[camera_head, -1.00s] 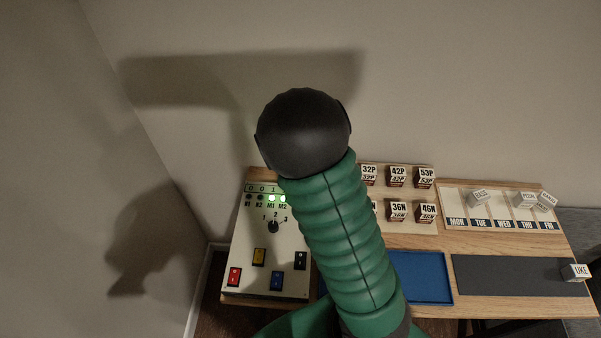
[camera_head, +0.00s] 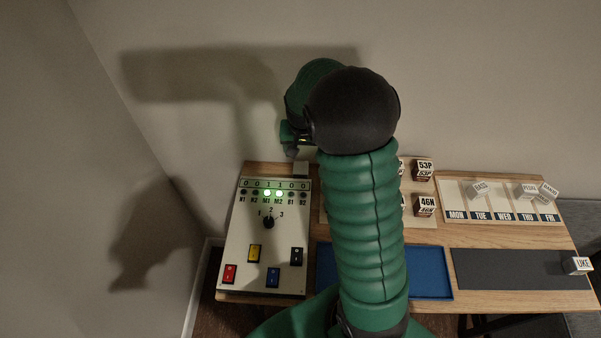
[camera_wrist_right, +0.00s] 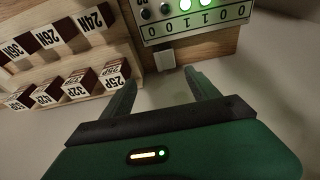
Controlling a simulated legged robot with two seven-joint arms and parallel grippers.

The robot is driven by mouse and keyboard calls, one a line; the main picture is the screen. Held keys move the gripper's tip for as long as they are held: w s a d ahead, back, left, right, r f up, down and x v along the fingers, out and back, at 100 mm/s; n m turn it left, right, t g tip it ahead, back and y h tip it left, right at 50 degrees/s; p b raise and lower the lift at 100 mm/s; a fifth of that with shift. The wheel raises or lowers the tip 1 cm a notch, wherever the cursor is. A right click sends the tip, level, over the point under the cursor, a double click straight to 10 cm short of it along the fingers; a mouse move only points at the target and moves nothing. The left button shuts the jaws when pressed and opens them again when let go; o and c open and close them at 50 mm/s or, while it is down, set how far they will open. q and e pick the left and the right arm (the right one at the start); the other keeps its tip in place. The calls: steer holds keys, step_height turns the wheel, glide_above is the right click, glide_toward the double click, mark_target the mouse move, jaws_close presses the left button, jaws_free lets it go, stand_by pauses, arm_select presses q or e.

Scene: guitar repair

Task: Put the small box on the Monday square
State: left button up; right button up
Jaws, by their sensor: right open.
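The Monday square (camera_head: 456,194) is the leftmost square of the weekday board at the right in the head view; it looks empty. Several small labelled boxes, such as the 53P box (camera_head: 424,168) and 46N box (camera_head: 425,206), stand on the wooden rack, partly hidden by my arm. In the wrist view, the 25P box (camera_wrist_right: 113,74) and others show at the left. Which is the task's small box I cannot tell. My right gripper (camera_wrist_right: 162,92) is open and empty, with bare surface between its fingers. My left gripper is not in view.
A switch panel (camera_head: 240,222) with lit green lamps stands at the left. A small pale block (camera_wrist_right: 165,56) sits against its edge. A blue tray (camera_head: 430,270) and dark mat (camera_head: 510,270) lie in front. The LIKE cube (camera_head: 578,266) is on the mat's right end.

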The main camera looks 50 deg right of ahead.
glide_above(301, 168)
steer(key=s+a, duration=0.2)
steer(key=f, duration=0.7)
steer(key=shift+w+a+f, duration=0.1)
steer(key=shift+w+f, duration=0.1)
steer(key=x, duration=0.4)
steer(key=d+x, duration=0.1)
steer(key=x, duration=0.1)
steer(key=shift+w+d, duration=0.1)
steer(key=shift+w, duration=0.3)
steer(key=shift+a+r, duration=0.15)
steer(key=shift+a, duration=0.05)
steer(key=shift+c, duration=0.4)
steer(key=shift+a+r, duration=0.1)
steer(key=c, duration=0.5)
jaws_close()
